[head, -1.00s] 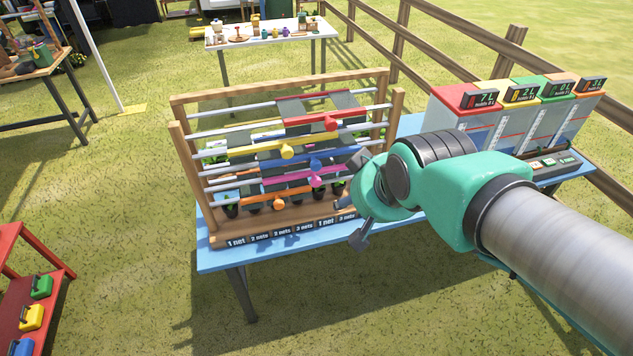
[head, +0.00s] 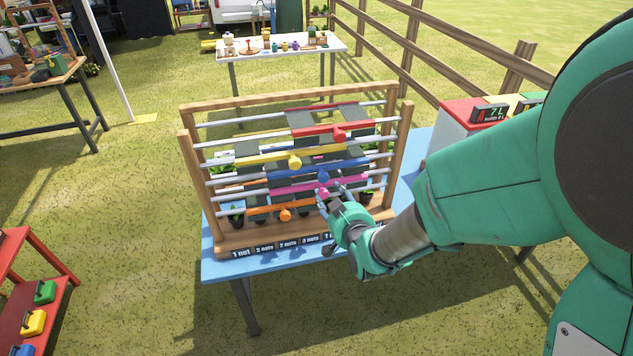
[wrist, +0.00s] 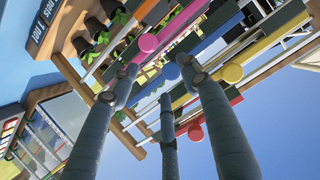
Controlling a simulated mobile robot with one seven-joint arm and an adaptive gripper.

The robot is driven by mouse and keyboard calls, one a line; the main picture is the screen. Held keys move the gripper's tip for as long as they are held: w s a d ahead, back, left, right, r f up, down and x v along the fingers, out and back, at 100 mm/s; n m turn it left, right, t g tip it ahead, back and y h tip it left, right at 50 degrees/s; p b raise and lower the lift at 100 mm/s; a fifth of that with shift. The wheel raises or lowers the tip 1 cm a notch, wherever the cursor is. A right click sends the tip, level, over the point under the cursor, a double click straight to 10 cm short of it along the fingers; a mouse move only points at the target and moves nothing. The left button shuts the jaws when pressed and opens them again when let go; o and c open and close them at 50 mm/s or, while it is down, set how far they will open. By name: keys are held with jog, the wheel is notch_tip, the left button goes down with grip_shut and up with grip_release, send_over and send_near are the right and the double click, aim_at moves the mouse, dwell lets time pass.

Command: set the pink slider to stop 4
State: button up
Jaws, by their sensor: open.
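The pink slider (head: 290,190) sits on a low rail of the wooden rack, between the blue slider above and the orange slider below. Its round pink knob (head: 321,192) is partly covered by my gripper (head: 334,190) in the head view. My gripper is open and empty, in front of the rack at about the height of the pink rail. Stop marks on the pink rail are not readable.
The blue knob (wrist: 171,71) is close to the fingers. The yellow knob (wrist: 232,73) and red knob (wrist: 195,132) are nearby. Potted plants stand behind the rails. Net labels (head: 265,248) line the rack's base on a blue table (head: 222,268). Display boxes (head: 470,120) stand right.

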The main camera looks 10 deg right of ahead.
jog(key=t, duration=0.2)
send_near(324, 195)
jog(key=s+f+t, duration=0.2)
jog(key=s, duration=0.1)
jog(key=shift+b, duration=0.3)
jog(key=shift+w, duration=0.1)
jog(key=w+b, duration=0.1)
jog(key=w, duration=1.2)
jog(key=shift+w, duration=0.25)
grip_shut()
